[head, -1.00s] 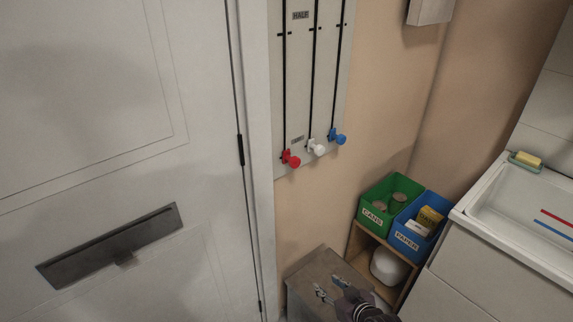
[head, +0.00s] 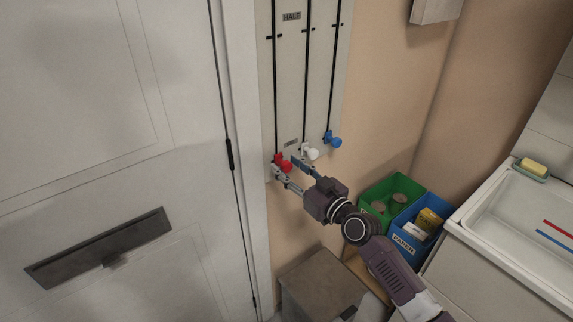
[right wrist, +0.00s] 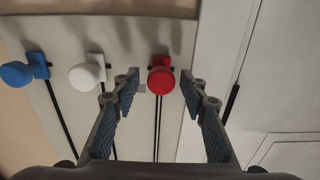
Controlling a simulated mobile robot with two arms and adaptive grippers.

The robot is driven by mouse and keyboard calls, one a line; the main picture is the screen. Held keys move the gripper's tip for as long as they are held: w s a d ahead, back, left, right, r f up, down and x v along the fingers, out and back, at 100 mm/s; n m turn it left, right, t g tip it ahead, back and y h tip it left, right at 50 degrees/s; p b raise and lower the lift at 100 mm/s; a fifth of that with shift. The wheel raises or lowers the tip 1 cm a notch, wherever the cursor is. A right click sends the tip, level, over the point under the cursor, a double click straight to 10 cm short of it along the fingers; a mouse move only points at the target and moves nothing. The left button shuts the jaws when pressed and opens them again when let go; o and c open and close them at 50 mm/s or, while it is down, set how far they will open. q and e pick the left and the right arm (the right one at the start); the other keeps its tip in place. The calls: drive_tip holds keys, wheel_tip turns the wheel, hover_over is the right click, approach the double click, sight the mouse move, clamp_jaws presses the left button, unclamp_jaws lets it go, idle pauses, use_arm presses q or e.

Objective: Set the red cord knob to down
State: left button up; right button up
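The red cord knob (head: 283,163) sits at the lower end of the leftmost slot on the pale wall panel (head: 296,70), beside a small label too small to read. My right gripper (head: 289,169) is at the red knob. In the right wrist view, its fingers (right wrist: 159,90) are open, one on each side of the red knob (right wrist: 161,77), with visible gaps. That view shows the panel turned over, with the slot running downward from the knob. My left gripper is not in view.
The white knob (head: 310,152) and blue knob (head: 333,139) sit close to the right of the red one, near their slots' lower ends. A door (head: 90,130) is left. Below are a green bin (head: 415,190), a blue bin (head: 410,245) and a brown box (head: 322,285).

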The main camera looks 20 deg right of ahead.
drive_tip(key=shift+w+a, duration=0.2)
drive_tip(key=shift+w, duration=0.2)
drive_tip(key=shift+c, duration=0.5)
clamp_jaws()
